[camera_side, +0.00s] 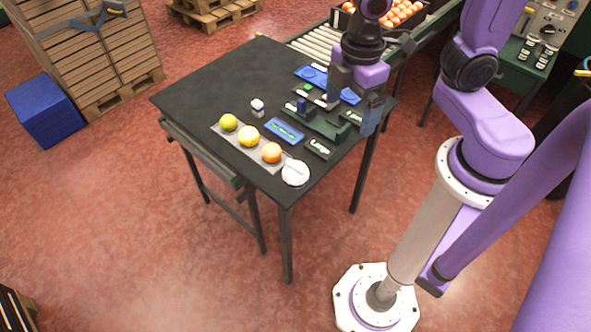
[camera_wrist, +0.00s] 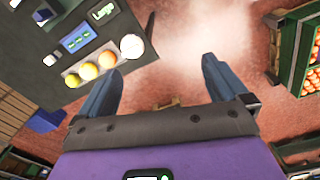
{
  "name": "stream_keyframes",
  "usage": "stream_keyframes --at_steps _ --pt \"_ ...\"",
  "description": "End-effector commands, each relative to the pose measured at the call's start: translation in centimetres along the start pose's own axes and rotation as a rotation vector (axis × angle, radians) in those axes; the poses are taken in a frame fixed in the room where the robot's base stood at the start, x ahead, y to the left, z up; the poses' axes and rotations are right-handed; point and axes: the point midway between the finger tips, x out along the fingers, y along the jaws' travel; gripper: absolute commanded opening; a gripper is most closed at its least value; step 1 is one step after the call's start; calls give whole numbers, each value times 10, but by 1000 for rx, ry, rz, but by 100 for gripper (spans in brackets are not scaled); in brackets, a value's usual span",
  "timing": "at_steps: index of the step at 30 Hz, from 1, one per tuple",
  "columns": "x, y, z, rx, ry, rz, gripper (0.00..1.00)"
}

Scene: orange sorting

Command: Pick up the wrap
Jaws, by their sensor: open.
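A white, roundish, crumpled-looking item, which looks like the wrap (camera_side: 295,173), lies at the table's near corner, beside the end of a row of fruit. It also shows in the wrist view (camera_wrist: 132,47), up and left of the space between my fingers. My gripper (camera_side: 355,112) is open above the table's right side, among the small dark trays, and apart from the wrap. In the wrist view my gripper (camera_wrist: 162,68) has nothing between its two fingers, and the floor shows through the gap.
A grey strip (camera_side: 216,127) holds two yellow fruits (camera_side: 249,136) and an orange one (camera_side: 271,153) beside the wrap.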

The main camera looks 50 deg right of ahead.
Motion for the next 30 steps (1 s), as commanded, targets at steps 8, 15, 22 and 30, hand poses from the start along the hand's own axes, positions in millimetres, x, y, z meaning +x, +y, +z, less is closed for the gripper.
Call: stream_keyframes --at_steps 8,15,22,30 --pt "26 42 -29 -106 -10 -3 100" --pt "50 72 -46 -200 -15 -6 100" --pt "70 91 -54 -274 -17 -10 100" --pt "81 98 -56 -306 -18 -11 100"
